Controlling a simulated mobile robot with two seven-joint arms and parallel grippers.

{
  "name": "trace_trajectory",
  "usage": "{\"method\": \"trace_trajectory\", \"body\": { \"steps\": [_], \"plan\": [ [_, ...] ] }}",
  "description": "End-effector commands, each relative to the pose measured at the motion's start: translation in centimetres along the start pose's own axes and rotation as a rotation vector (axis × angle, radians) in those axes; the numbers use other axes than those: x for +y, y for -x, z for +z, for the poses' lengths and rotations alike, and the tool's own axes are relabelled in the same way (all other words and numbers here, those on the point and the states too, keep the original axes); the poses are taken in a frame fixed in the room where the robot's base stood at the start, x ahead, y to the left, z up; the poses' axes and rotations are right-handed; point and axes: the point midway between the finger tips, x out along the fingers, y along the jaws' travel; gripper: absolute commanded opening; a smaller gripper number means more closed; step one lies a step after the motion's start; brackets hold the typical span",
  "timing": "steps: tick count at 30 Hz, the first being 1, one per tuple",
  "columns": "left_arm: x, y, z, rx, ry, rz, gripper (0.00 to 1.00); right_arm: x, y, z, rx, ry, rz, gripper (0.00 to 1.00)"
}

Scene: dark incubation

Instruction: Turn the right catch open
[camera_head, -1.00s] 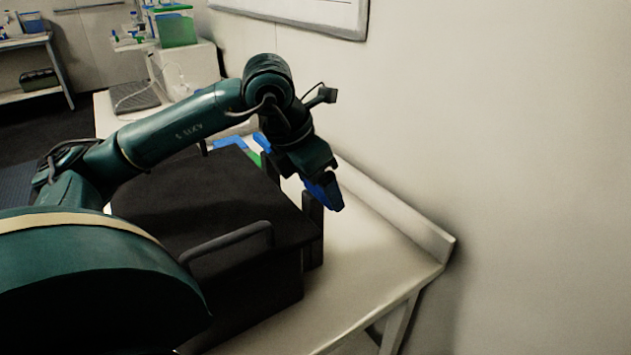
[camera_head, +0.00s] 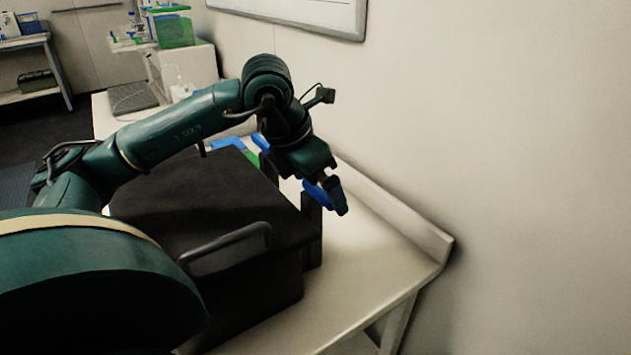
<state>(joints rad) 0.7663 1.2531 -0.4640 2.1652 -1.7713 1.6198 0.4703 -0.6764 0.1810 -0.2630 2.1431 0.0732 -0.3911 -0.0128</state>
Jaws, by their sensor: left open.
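A black box (camera_head: 205,195) with a bar handle (camera_head: 228,242) on its front stands on the light bench. A blue piece, which looks like the right catch (camera_head: 315,193), shows at the box's right side by a dark upright (camera_head: 312,216). My left gripper (camera_head: 334,192) is open and points down at this blue piece. A dark finger overlaps its right edge in the picture. I cannot tell whether they touch. The far finger and part of the catch are hidden. My right gripper is out of view.
A blue piece (camera_head: 264,143) and a blue-and-green item (camera_head: 230,144) show behind the box, partly covered by my arm. The bench (camera_head: 375,262) is bare to the right, up to a raised edge along the wall. A green container (camera_head: 175,32) stands far back.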

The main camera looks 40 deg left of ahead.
Motion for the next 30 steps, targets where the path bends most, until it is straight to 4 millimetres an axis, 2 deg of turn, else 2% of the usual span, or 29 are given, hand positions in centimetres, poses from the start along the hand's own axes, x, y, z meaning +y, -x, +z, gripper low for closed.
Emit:
{"method": "trace_trajectory", "body": {
  "steps": [5, 15, 19, 24, 30],
  "plan": [
    [0.1, 1.4, 0.1, -0.004, 0.000, 0.002, 1.00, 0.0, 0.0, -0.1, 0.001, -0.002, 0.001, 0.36],
    [0.0, 8.9, 0.2, -0.007, -0.001, 0.002, 1.00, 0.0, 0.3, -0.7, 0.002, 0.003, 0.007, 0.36],
    [0.0, 11.2, 0.1, -0.006, 0.001, 0.002, 1.00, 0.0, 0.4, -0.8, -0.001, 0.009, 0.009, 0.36],
    [0.0, 12.9, 0.1, -0.002, 0.001, 0.001, 1.00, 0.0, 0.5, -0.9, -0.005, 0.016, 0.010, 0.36],
    [0.0, 13.2, 0.0, -0.001, 0.000, 0.000, 1.00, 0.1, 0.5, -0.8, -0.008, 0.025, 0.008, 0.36]
  ]
}}
